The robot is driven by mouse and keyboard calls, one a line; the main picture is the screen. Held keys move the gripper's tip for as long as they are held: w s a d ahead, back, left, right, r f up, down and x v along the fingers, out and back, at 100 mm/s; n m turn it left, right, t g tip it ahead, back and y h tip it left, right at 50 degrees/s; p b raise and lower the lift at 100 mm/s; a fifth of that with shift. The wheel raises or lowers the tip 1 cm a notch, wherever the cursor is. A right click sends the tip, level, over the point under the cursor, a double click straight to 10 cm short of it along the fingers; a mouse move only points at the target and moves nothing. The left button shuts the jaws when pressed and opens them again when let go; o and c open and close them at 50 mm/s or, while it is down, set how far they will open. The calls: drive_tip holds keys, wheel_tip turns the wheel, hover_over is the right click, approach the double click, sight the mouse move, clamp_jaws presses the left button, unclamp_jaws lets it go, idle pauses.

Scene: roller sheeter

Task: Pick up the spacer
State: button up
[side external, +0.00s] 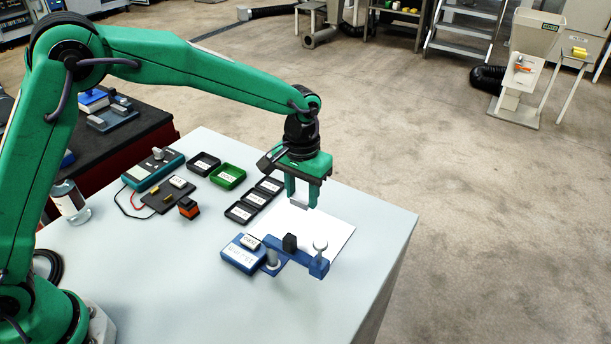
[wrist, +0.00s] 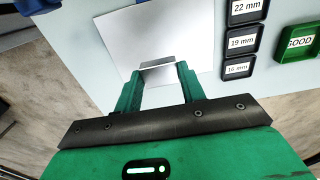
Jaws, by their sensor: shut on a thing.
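The spacer, a small grey metal block (wrist: 157,71), sits between my fingertips in the wrist view. My gripper (wrist: 157,75) is shut on it, one green finger on each side. In the side view my gripper (side external: 302,199) points down with the spacer (side external: 299,204) low between its fingers, by the back edge of a white sheet (side external: 328,232). It looks held above the table, but the exact gap cannot be told.
Black trays labelled 22 mm (wrist: 246,8), 19 mm (wrist: 241,41) and 16 mm (wrist: 238,68) lie beside a green GOOD tray (wrist: 299,42). A blue gauge with an arm (side external: 296,256) stands in front of the sheet. A multimeter (side external: 153,170) is further left. The table's right side is clear.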

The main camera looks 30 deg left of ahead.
drive_tip(key=shift+r, duration=0.75)
hover_over(256, 199)
wheel_tip(256, 199, down, 2)
drive_tip(key=f, duration=0.1)
drive_tip(key=shift+r, duration=0.2)
drive_tip(key=shift+f, duration=0.2)
drive_tip(key=shift+f, duration=2.3)
drive_tip(key=shift+f, duration=1.05)
idle(0.8)
